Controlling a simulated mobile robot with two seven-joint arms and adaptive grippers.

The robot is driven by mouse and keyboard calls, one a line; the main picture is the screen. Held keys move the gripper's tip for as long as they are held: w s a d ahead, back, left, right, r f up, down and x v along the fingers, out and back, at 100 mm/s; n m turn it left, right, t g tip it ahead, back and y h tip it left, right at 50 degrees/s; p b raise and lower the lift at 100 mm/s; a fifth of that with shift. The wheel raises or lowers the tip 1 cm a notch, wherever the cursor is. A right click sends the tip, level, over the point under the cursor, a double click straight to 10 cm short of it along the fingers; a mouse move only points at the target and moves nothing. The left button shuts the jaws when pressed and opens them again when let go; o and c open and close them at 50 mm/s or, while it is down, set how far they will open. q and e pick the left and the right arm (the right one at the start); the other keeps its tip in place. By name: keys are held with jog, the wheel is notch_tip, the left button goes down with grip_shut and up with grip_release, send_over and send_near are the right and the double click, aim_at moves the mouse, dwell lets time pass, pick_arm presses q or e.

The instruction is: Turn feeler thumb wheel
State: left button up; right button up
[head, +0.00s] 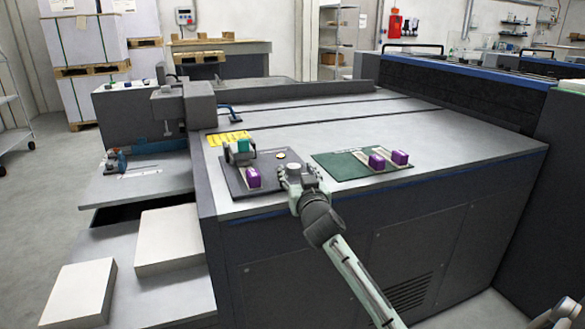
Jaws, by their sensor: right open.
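My right gripper (287,170) reaches in from the lower right and hangs over the grey machine top, at the right edge of a dark plate (235,185). It is open, and nothing shows between its fingers. A feeler assembly with blue and red parts (118,160) seems to sit on the lower left table. I cannot make out which part is the thumb wheel.
A yellow label (228,138) is behind the plate. White paper stacks (168,240) lie on the lower left shelf. The machine top (430,130) is clear at back right.

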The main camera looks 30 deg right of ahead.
jog(key=shift+x, duration=1.05)
pick_arm(q)
jog(key=shift+f, duration=0.2)
pick_arm(e)
jog(key=shift+c, duration=0.3)
jog(key=shift+a, duration=0.1)
jog(key=c, duration=1.1)
jog(key=shift+f, duration=0.1)
jog(key=m+g+h+b, duration=0.1)
jog(key=b, duration=0.1)
jog(key=m+h+b, duration=0.1)
jog(key=h+b, duration=0.1)
jog(key=shift+w+a+f+m+g+h+b, duration=0.1)
jog(key=shift+w+a+m+g+h+b, duration=0.05)
jog(key=shift+m+g+h+b, duration=0.2)
jog(key=g+h+b, duration=0.1)
jog(key=m+b, duration=0.1)
jog(key=b, duration=0.1)
jog(key=shift+r+m+g+h, duration=0.25)
jog(key=shift+r+g+h, duration=0.05)
jog(key=shift+g+h, duration=0.05)
pick_arm(q)
jog(key=w+d+r+t, duration=0.2)
jog(key=r, duration=0.6)
jog(key=w+d+r+t, duration=0.2)
jog(key=r, duration=0.6)
jog(key=shift+w+r+m+h, duration=0.2)
jog(key=shift+r+m+h, duration=0.1)
jog(key=shift+r, duration=0.05)
